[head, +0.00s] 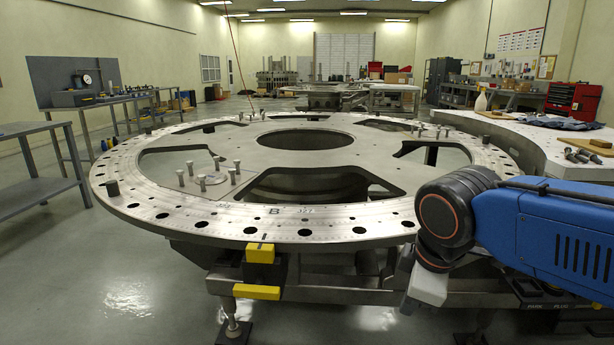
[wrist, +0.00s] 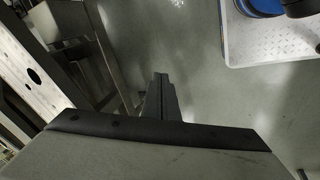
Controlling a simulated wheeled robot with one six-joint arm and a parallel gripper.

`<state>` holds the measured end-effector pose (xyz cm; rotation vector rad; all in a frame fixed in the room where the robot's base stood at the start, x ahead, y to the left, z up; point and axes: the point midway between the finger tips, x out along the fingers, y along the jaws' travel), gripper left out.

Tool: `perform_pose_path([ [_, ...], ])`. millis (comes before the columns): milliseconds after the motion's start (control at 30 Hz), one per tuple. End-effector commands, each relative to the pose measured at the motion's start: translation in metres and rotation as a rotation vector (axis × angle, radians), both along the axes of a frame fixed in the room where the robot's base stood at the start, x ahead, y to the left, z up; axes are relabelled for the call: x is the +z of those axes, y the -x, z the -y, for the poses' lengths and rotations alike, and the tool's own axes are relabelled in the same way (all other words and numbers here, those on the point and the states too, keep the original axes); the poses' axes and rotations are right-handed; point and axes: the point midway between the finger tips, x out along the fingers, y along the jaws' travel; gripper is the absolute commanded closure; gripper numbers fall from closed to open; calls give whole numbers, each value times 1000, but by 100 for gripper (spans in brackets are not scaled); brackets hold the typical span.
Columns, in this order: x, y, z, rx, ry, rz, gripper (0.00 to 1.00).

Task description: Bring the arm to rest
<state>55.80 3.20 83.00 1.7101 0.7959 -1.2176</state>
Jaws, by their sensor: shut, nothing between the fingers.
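My arm, blue with a black and grey joint, reaches in from the right in the head view, in front of the right edge of the round turret plate (head: 165,204).
Yellow blocks (head: 260,253) stick out at the plate's front edge. Several upright bolts (head: 233,178) stand on the plate. A side table (head: 545,140) with a cloth (head: 560,123) and loose bolts stands at the right. A workbench (head: 40,165) stands at the left. Floor (head: 110,285) at the front left is clear.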

Motion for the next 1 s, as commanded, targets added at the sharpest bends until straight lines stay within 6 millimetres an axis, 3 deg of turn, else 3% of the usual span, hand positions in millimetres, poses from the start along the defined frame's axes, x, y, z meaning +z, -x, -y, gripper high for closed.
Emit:
perform_pose_path([
  [200,-22,22,46,-372,-132,18,100],
  [500,-53,54,88,-849,-311,53,100],
  [700,-66,66,100,-1028,-382,69,100],
  [1000,-68,68,102,-1062,-395,72,100],
])
